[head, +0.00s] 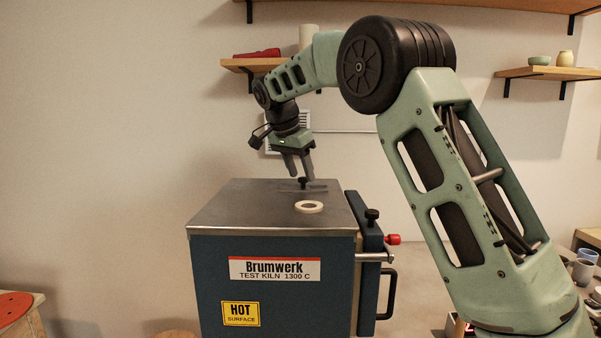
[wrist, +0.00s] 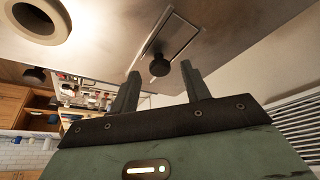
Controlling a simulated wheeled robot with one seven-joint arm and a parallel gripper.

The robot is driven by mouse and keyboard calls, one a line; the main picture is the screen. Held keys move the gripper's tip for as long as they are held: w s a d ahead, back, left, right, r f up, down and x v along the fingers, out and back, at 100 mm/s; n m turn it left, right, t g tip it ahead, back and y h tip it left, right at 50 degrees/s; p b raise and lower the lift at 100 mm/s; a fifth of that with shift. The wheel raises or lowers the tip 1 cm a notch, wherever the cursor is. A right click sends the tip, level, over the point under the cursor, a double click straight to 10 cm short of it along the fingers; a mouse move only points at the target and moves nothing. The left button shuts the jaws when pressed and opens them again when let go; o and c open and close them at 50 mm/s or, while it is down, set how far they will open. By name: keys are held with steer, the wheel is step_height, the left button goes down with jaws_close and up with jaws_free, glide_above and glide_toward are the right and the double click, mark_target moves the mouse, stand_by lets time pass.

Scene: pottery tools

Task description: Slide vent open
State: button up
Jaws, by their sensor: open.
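The kiln (head: 275,270) is a blue box with a grey metal top. The vent slide is a flat plate (wrist: 176,32) set in the kiln's top, with a small black knob (head: 303,182) on it. In the wrist view the knob (wrist: 159,66) shows between and just beyond my fingertips. My gripper (head: 299,174) points down over the back part of the top. Its fingers (wrist: 163,72) are apart, with nothing held. I cannot tell whether they touch the knob. The opening under the plate is not visible.
A pale ring (head: 309,207) lies on the kiln top in front of the knob. A black knob (head: 372,214), a red-tipped lever (head: 392,239) and a door handle (head: 387,295) stick out on the kiln's right side. Wall shelves (head: 548,73) hang behind.

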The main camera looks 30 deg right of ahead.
steer(key=shift+d+f, duration=0.15)
steer(key=shift+f, duration=0.25)
steer(key=shift+c, duration=0.4)
jaws_close()
steer(key=shift+s+d+b, duration=0.4)
steer(key=shift+s+d, duration=0.25)
steer(key=shift+d, duration=0.35)
steer(key=shift+s+d+b, duration=0.4)
steer(key=shift+s+d, duration=0.2)
steer(key=shift+d, duration=0.35)
steer(key=shift+o, duration=0.4)
jaws_free()
steer(key=p+v, duration=0.1)
steer(key=v, duration=1.6)
steer(key=shift+r+p, duration=0.2)
steer(key=shift+p, duration=0.15)
